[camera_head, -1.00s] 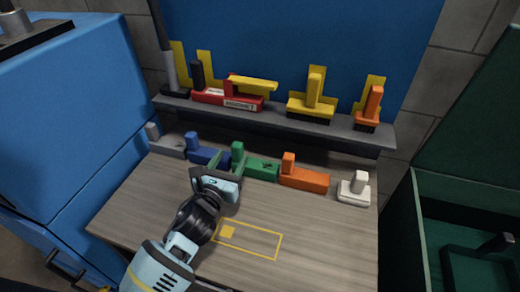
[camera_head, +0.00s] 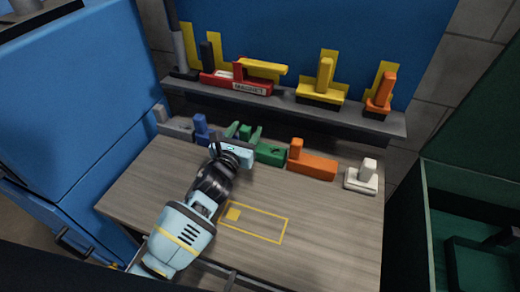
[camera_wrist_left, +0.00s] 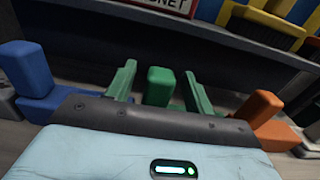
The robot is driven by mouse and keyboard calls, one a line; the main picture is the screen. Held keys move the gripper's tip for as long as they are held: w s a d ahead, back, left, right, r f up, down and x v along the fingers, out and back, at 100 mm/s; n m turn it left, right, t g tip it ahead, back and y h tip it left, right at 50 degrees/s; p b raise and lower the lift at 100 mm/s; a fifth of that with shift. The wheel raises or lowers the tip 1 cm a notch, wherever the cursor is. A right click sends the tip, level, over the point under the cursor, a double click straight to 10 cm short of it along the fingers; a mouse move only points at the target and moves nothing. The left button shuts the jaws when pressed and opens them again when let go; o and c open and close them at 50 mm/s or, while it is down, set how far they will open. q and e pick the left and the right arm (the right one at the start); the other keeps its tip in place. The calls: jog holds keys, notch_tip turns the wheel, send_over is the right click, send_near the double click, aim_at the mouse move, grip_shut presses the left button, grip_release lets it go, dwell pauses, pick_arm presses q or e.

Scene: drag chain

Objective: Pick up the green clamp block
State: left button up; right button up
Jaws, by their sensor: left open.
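The green clamp block (camera_head: 269,154) stands at the back of the wooden table, between a blue block and an orange block. Its base shows to the right of my left gripper (camera_head: 243,133), which partly hides it in the head view. In the left wrist view, the block's upright green post (camera_wrist_left: 160,86) stands between the two green fingers of my left gripper (camera_wrist_left: 159,88). The fingers are open, one on each side of the post, with visible gaps. My right gripper is not in view.
The blue block (camera_head: 203,131) stands close on the left and the orange block (camera_head: 313,163) on the right. A white block (camera_head: 362,177) is farther right. A shelf (camera_head: 290,107) with tools runs behind. The table front, with a yellow outlined rectangle (camera_head: 262,210), is clear.

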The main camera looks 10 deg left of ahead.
pick_arm(q)
jog(key=shift+w+d, duration=0.2)
jog(key=shift+w, duration=0.9)
grip_shut()
